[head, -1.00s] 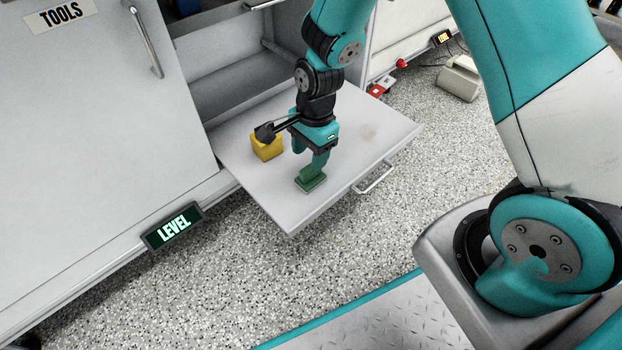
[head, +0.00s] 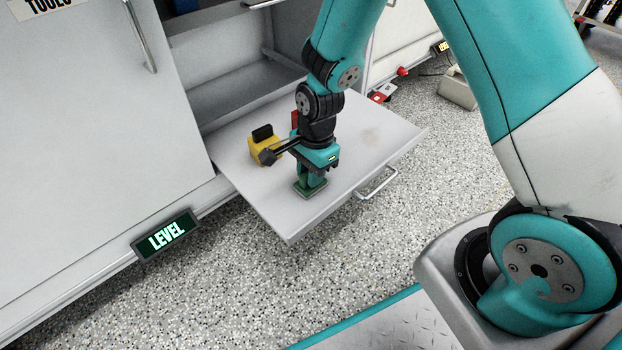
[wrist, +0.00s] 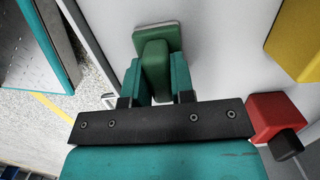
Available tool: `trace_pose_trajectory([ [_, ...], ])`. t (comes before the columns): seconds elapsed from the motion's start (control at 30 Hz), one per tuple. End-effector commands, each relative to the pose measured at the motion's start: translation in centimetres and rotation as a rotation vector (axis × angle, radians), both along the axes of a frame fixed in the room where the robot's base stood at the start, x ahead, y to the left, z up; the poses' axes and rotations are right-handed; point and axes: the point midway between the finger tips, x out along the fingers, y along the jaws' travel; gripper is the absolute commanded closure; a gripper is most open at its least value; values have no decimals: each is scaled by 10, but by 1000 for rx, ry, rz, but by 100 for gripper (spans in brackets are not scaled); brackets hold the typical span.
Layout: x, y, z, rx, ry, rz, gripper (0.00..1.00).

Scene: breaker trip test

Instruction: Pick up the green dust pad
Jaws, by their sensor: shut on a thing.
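The green dust pad (head: 305,191) has a flat base and an upright block grip. It rests on the pulled-out white shelf (head: 283,221) near its front edge. My gripper (head: 311,180) points down over the pad. In the wrist view, my gripper (wrist: 156,82) has its two teal fingers on either side of the pad's green grip (wrist: 155,65), shut on it. The pad's base (wrist: 158,36) shows beyond the fingers. In the head view my gripper hides much of the grip.
A yellow block (head: 262,149) with a black top stands left of my gripper on the shelf. A red block (head: 294,119) is partly hidden behind my wrist, and shows in the wrist view (wrist: 272,115). The shelf's right part is clear.

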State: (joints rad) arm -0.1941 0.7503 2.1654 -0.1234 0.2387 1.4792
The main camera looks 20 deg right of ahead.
Motion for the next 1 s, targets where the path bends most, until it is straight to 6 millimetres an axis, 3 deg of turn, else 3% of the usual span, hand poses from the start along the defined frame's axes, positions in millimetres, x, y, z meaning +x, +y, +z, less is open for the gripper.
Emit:
trace_pose_trajectory([
  [0.17,0,0,2,0,-1,0,100],
  [0.37,1,0,20,1,-2,0,100],
  [0.57,1,0,68,1,-3,0,100],
  [0.8,1,0,141,1,-4,1,100],
  [1.0,0,0,181,1,-2,0,100],
])
